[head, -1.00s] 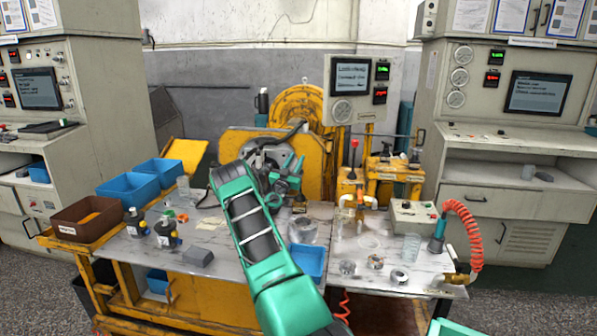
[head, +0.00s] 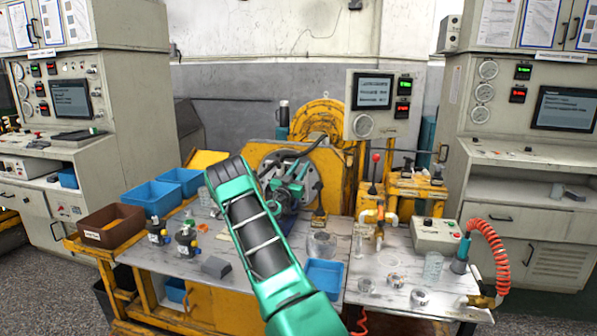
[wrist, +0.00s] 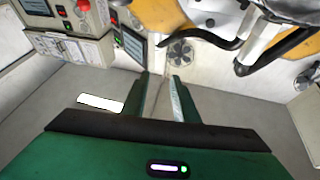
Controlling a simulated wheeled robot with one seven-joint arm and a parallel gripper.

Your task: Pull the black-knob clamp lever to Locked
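Two small black-topped handles (head: 408,165) stand on the yellow fixture at the right of the motor in the head view; I cannot tell whether either is the clamp lever. A red-knobbed lever (head: 376,160) stands to their left. My green gripper (head: 292,190) is in front of the motor's round grey face, left of these handles, and its tips are hard to make out there. In the wrist view my gripper (wrist: 162,78) has its two fingers apart with nothing between them. A thick black curved bar or hose (wrist: 205,36) lies beyond the fingers. No Locked marking is readable.
The yellow motor housing (head: 323,120) stands behind my gripper. A display panel (head: 378,105) rises right of it. Blue bins (head: 152,195), a brown bin (head: 108,226) and a blue tray (head: 325,275) sit on the bench. A control box (head: 436,235) and orange coiled hose (head: 503,250) are at right.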

